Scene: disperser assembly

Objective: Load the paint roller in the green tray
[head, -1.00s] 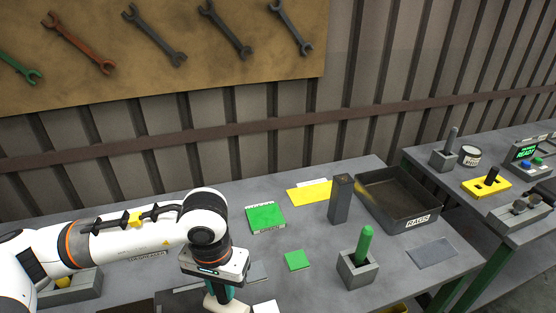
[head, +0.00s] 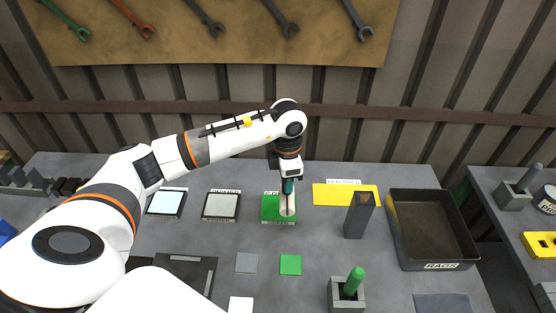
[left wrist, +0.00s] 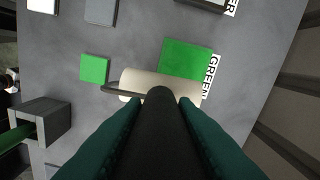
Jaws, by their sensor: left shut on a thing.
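The green tray (head: 270,212) lies on the grey table, with a white label strip at its edge; it also shows in the left wrist view (left wrist: 185,57), labelled GREEN. My left gripper (head: 288,187) points down over the tray. It is shut on the paint roller's dark handle (left wrist: 160,125), between teal fingers. The roller's cream sleeve (head: 291,205) is over the right part of the tray; in the left wrist view the sleeve (left wrist: 145,83) overlaps the tray's near edge. Whether it touches the tray surface I cannot tell. My right gripper is out of view.
Two pale-topped trays (head: 220,206) (head: 166,203) lie left of the green tray. A yellow sheet (head: 340,194), dark upright block (head: 359,215) and RAGS bin (head: 433,230) stand right. A grey holder with a green stick (head: 354,281) and a green square (head: 291,264) are in front.

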